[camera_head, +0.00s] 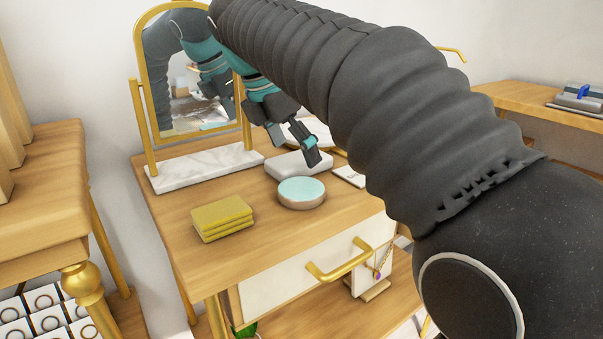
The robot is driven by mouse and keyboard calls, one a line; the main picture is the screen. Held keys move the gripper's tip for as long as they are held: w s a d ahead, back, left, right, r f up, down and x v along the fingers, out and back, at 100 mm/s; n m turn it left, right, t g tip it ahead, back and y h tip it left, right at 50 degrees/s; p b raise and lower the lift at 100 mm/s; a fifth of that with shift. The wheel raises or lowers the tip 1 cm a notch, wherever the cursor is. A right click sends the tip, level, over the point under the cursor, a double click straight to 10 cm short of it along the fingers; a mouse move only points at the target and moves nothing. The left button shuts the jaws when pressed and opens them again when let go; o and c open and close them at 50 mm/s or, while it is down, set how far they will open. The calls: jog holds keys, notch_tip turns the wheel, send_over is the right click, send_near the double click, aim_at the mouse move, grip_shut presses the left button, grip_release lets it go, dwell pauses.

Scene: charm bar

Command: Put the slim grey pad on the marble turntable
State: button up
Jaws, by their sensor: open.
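A slim pale grey pad (288,168) with rounded corners lies flat on the wooden table, near its middle. My gripper (295,146) is open and empty, with its dark fingers pointing down just above or behind the pad. I cannot tell whether a fingertip touches it. Behind the pad, a white round surface with a gold edge (322,134) shows partly. It looks like the marble turntable, but my gripper and arm hide much of it.
A round tin with a teal top (301,189) stands just in front of the pad. Stacked yellow pads (222,217) lie front left. A gold-framed mirror (190,80) on a marble base (205,167) stands back left. A white card (348,176) lies right of the pad.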

jog(key=shift+w+d+f+b, duration=0.1)
jog(key=shift+d+f+b, duration=0.1)
jog(key=shift+f+b, duration=0.4)
jog(key=shift+c, duration=0.3)
jog(key=c, duration=1.3)
jog(key=shift+r, duration=0.1)
